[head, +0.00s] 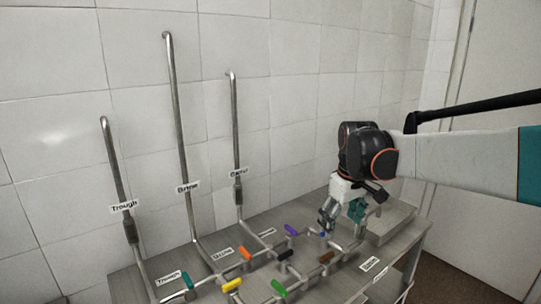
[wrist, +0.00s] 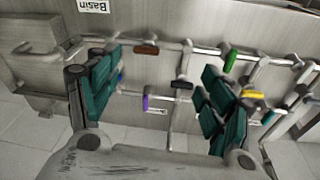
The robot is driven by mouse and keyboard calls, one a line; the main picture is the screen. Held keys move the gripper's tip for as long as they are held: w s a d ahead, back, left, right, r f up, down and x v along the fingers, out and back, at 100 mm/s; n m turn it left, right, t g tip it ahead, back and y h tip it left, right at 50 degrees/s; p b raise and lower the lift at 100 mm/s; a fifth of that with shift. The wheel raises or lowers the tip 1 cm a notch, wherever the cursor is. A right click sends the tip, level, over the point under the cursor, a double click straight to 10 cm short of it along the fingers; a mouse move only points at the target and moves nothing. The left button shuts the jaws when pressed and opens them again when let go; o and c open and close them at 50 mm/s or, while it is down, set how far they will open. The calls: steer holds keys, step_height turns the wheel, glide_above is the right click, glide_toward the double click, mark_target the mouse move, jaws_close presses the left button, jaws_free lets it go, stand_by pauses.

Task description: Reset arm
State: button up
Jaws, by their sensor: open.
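My gripper (head: 340,220) is above the right end of the steel bench in the head view, pointing down over the pipework. In the wrist view my gripper (wrist: 160,95) has its two teal-padded fingers spread wide with nothing held between them. Between the fingers, further off, are a purple handle (wrist: 145,103), a black handle (wrist: 182,85) and a brown handle (wrist: 146,50). A small blue part (head: 322,234) shows just below the fingertips in the head view. I cannot tell whether a finger touches it.
The bench carries pipes with a purple (head: 291,230), black (head: 284,254), orange (head: 246,253), yellow (head: 232,286), green (head: 279,288) and brown (head: 326,257) handle. Tall pipes, one labelled Brine (head: 187,187), rise before the tiled wall. A raised steel block (head: 392,222) stands at right.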

steer(key=s+f+m+t, duration=0.2)
steer(key=s+m+t, duration=0.3)
steer(key=s, duration=2.1)
steer(key=shift+f, duration=0.3)
steer(key=shift+w+d, duration=0.1)
